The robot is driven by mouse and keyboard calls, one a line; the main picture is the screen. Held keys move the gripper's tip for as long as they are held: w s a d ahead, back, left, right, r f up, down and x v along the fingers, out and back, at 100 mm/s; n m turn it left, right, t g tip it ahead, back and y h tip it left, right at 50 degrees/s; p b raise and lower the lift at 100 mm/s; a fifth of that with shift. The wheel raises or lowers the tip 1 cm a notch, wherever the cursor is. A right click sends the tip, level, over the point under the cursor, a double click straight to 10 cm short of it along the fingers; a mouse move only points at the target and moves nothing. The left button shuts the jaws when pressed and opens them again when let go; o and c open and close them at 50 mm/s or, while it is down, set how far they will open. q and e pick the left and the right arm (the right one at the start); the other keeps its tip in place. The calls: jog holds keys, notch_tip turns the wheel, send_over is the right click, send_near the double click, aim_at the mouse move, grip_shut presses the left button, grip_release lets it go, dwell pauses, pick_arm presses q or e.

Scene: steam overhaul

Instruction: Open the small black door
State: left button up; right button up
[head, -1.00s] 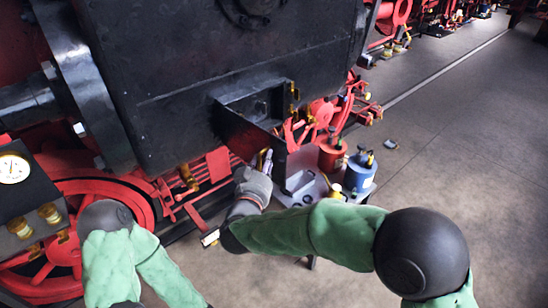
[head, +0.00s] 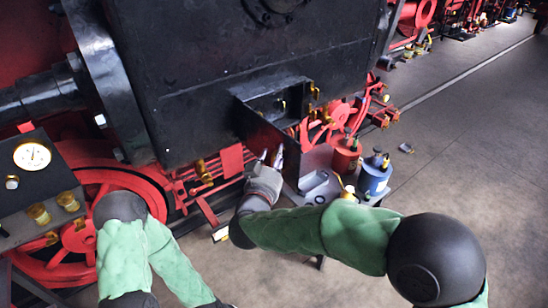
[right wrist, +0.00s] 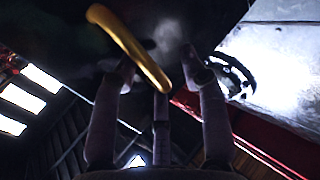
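The small black door (head: 258,131) stands partly open on the side of the large black locomotive body. It swings out toward me, and a dark recess (head: 268,105) shows behind it. My right gripper (head: 272,160) is just below the door's lower edge, fingers pointing up; I cannot tell whether they touch it. In the right wrist view the fingers (right wrist: 160,85) are spread and open. A curved brass handle (right wrist: 140,48) crosses in front of them and is not closed in. My left arm is at lower left, with its gripper out of view.
A small table (head: 325,195) just right of my right gripper holds a red can (head: 346,157) and a blue can (head: 375,178). Red wheels (head: 75,235) and a gauge panel (head: 32,157) are at left.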

jog(key=shift+s+f, duration=0.15)
jog(key=shift+f, duration=0.15)
jog(key=v, duration=1.2)
jog(key=shift+r, duration=0.15)
